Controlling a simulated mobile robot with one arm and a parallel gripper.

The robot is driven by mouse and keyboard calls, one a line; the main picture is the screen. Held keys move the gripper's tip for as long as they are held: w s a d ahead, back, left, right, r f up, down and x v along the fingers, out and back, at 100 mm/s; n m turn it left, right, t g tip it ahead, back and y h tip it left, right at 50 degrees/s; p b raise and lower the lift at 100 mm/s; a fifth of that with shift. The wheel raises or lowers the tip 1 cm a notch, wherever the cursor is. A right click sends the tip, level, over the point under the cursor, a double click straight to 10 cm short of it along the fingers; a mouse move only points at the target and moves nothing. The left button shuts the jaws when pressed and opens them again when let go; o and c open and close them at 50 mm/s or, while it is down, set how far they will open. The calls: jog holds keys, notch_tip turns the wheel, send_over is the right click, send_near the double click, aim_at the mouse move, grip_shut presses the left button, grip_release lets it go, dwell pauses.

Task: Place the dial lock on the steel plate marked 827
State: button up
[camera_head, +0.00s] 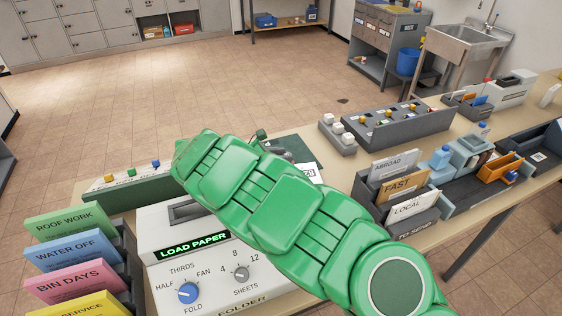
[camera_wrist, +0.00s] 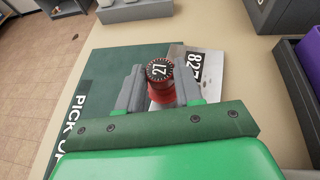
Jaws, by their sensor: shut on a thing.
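The steel plate (camera_wrist: 202,98) marked 827 shows just behind and to the right of the lock. Part of it is hidden by the lock and a finger. In the head view only a sliver of the plate's label (camera_head: 309,172) shows beyond my green arm, and the lock is hidden. I cannot tell whether the lock touches the plate.
The plate lies at the edge of a dark green mat (camera_wrist: 97,82) marked PICK UP. A folder machine (camera_head: 208,262) and coloured card rack (camera_head: 70,222) stand in front at left. A letter rack (camera_head: 415,221) stands at right. Bare tabletop (camera_wrist: 225,25) lies around the mat.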

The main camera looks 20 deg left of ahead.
jog(key=shift+f, duration=1.05)
jog(key=o, duration=1.1)
jog(key=shift+f, duration=0.1)
jog(key=shift+c, duration=0.2)
jog(key=v, duration=1.2)
